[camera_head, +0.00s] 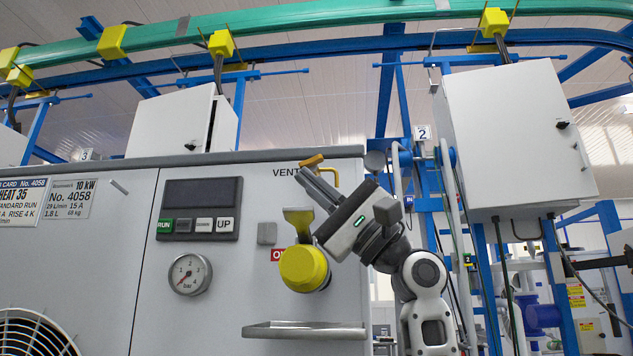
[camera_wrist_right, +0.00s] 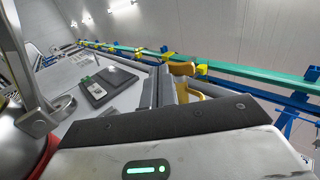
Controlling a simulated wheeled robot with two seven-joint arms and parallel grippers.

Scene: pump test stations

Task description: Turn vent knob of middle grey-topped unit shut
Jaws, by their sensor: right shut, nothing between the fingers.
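The grey-topped unit (camera_head: 255,157) fills the left and middle of the head view. Its brass-yellow vent knob (camera_head: 311,160) sits at the upper right of the front, beside the partly covered VENT lettering. A bent yellow pipe (camera_head: 329,171) is by the knob. My right gripper (camera_head: 306,178) is shut and empty, with its fingertips just below the knob; whether they touch it I cannot tell. In the right wrist view the knob (camera_wrist_right: 182,68) shows just beyond the fingers (camera_wrist_right: 165,85), partly hidden by them. My left gripper is not in view.
Below my right gripper are a large yellow round knob (camera_head: 303,268) with a lever above it, and a projecting metal shelf (camera_head: 305,330). A gauge (camera_head: 189,274) and button panel (camera_head: 198,210) are to the left. A white cabinet (camera_head: 515,135) and blue frames stand right.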

